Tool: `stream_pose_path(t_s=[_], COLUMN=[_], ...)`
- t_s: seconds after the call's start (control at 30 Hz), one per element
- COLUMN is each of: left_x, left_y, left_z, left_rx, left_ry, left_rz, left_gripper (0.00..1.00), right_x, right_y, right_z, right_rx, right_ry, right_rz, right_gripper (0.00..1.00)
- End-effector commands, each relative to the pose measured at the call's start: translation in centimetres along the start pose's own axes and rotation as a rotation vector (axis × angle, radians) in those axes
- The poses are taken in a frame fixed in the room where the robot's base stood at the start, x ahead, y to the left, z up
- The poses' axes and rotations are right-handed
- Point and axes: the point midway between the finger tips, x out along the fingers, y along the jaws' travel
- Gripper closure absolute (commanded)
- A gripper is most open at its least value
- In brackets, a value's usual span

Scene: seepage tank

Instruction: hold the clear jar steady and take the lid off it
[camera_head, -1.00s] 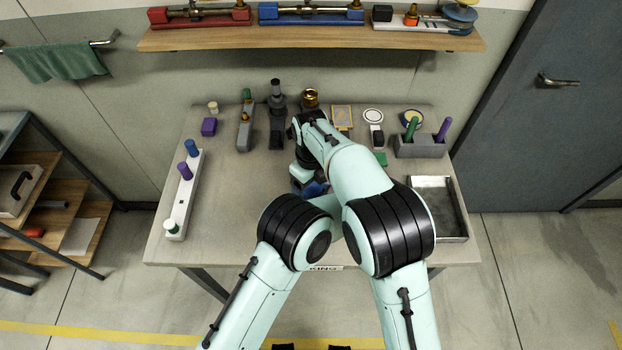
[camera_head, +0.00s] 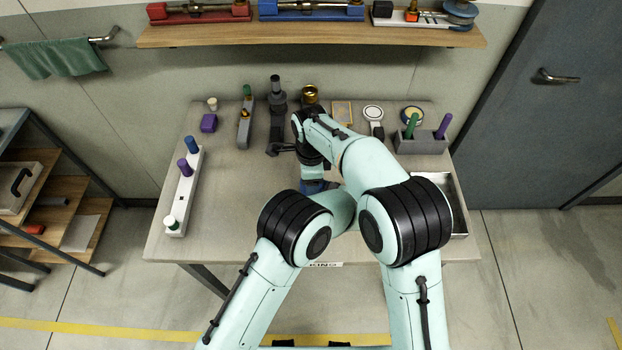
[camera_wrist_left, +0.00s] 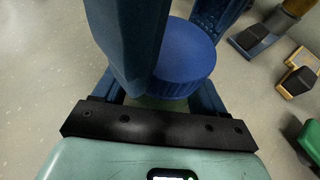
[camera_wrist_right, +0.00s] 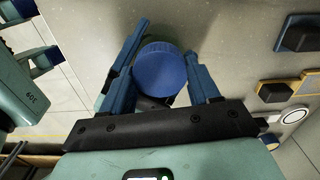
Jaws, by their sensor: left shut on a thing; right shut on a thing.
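The round blue lid (camera_wrist_left: 187,58) sits in the middle of the left wrist view, partly behind blue finger parts. It also shows from above in the right wrist view (camera_wrist_right: 160,69). My right gripper (camera_wrist_right: 166,45) is shut on the lid, one blue finger on either side. A pale greenish strip of the clear jar (camera_wrist_left: 152,103) shows below the lid. My left gripper (camera_wrist_left: 163,92) is shut around the jar, its fingers mostly hidden. In the head view my arms hide most of the jar and lid. I cannot tell whether the lid is still seated.
A white rack with bottles (camera_head: 184,195) stands on the table's left. Several small tools line the back, with a grey holder (camera_head: 424,143) at back right. A metal tray (camera_head: 459,220) is partly hidden by my right arm. The left middle of the table is clear.

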Motion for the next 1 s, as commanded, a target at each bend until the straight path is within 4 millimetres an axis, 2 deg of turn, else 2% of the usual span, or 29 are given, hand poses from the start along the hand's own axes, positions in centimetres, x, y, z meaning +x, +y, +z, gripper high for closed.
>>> stream_pose_path(t_s=[0.3, 0.33, 0.4, 0.67, 0.9, 1.0], left_x=[0.0, 0.0, 0.0, 0.1, 0.1, 0.1], left_y=[0.0, 0.0, 0.0, 0.0, 0.0, 0.0], left_z=[0.0, 0.0, 0.0, 0.0, 0.0, 0.0], left_rx=[0.000, 0.000, 0.000, -0.001, 0.000, 0.000], left_ry=[0.000, 0.000, 0.000, 0.000, 0.000, 0.000], left_rz=[0.000, 0.000, 0.000, 0.000, 0.001, 0.001], left_gripper=[1.00, 1.00, 1.00, 1.00, 1.00, 1.00], right_x=[0.0, 0.0, 0.0, -0.4, -3.6, -4.3], right_y=[0.0, 0.0, 0.0, 0.1, 0.0, 0.0], right_z=[0.0, 0.0, 0.0, 0.0, 0.0, 0.0], right_rx=[-0.022, -0.022, -0.021, -0.020, -0.020, -0.020], right_ry=[0.000, 0.000, 0.000, 0.000, 0.000, 0.000], right_rz=[0.000, 0.000, 0.000, 0.002, 0.000, 0.001], right_gripper=[0.76, 0.29, 0.14, 0.14, 0.14, 0.14])
